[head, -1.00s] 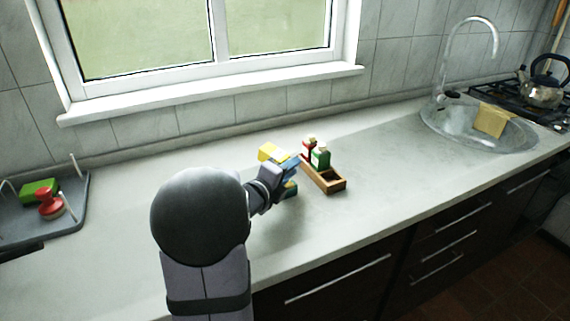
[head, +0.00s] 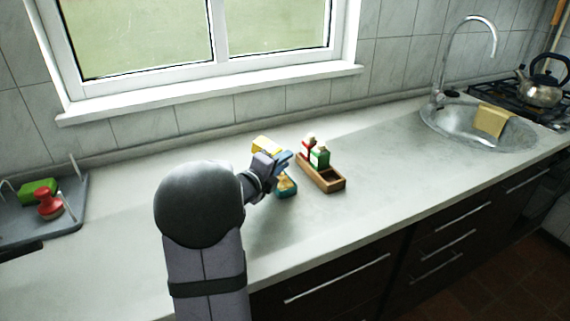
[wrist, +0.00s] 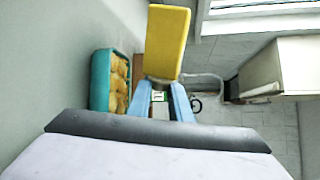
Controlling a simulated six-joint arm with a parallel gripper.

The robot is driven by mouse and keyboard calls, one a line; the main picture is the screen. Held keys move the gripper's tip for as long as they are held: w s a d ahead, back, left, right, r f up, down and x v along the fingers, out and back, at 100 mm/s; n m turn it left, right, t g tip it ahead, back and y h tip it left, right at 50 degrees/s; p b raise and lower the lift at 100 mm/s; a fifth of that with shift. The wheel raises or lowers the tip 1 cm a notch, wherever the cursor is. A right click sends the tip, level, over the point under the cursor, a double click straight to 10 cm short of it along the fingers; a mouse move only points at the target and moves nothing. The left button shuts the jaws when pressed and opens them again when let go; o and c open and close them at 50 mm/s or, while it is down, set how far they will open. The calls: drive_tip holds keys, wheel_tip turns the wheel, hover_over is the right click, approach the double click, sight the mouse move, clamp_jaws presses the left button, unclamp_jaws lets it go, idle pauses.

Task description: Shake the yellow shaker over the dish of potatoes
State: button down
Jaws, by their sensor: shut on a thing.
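The yellow shaker (head: 266,145) is held by my gripper (head: 284,158), above the counter and tilted well away from upright. In the wrist view the yellow shaker (wrist: 167,42) sticks out beyond the blue fingertips (wrist: 160,90), which are shut on its near end. The teal dish (head: 288,191) with yellowish potatoes (head: 284,182) stands on the counter just below my gripper, partly hidden by it. In the wrist view the dish (wrist: 98,82) and its potatoes (wrist: 118,80) lie left of the fingers. I cannot see anything coming out of the shaker.
A wooden rack (head: 327,184) stands right of the dish, holding a red shaker (head: 308,148) and a green shaker (head: 320,157), with an empty slot in front. A grey tray (head: 68,215) is at far left, the sink (head: 455,128) at right. The counter between rack and sink is clear.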

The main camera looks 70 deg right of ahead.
sight(274, 152)
drive_tip(key=shift+w+d, duration=0.1)
drive_tip(key=shift+w+r+p, duration=0.1)
drive_tip(key=shift+r+p, duration=0.55)
drive_tip(key=shift+p, duration=0.15)
drive_tip(key=p, duration=0.1)
drive_tip(key=r+n+p, duration=0.1)
drive_tip(key=p, duration=0.1)
drive_tip(key=shift+w+r, duration=0.1)
drive_tip(key=shift+w, duration=0.2)
drive_tip(key=p, duration=0.3)
drive_tip(key=shift+w+a+r+n+p, duration=0.2)
drive_tip(key=shift+w+r+n+p, duration=0.05)
drive_tip(key=shift+w+n+p, duration=0.1)
drive_tip(key=p, duration=0.4)
drive_tip(key=shift+w+a+f+n+g+p, duration=0.15)
drive_tip(key=shift+w+f+n+g+p, duration=0.1)
drive_tip(key=shift+w+g+p, duration=0.1)
drive_tip(key=shift+s+f+y+p, duration=0.2)
drive_tip(key=shift+y+p, duration=0.1)
drive_tip(key=shift+p, duration=0.65)
drive_tip(key=shift+s+d+r+n+g+b, duration=0.2)
drive_tip(key=shift+s+d+n+g+b, duration=0.1)
drive_tip(key=shift+s+n+g, duration=0.2)
drive_tip(key=shift+s+r+n, duration=0.3)
drive_tip(key=shift+s+r, duration=0.1)
drive_tip(key=shift+n, duration=0.4)
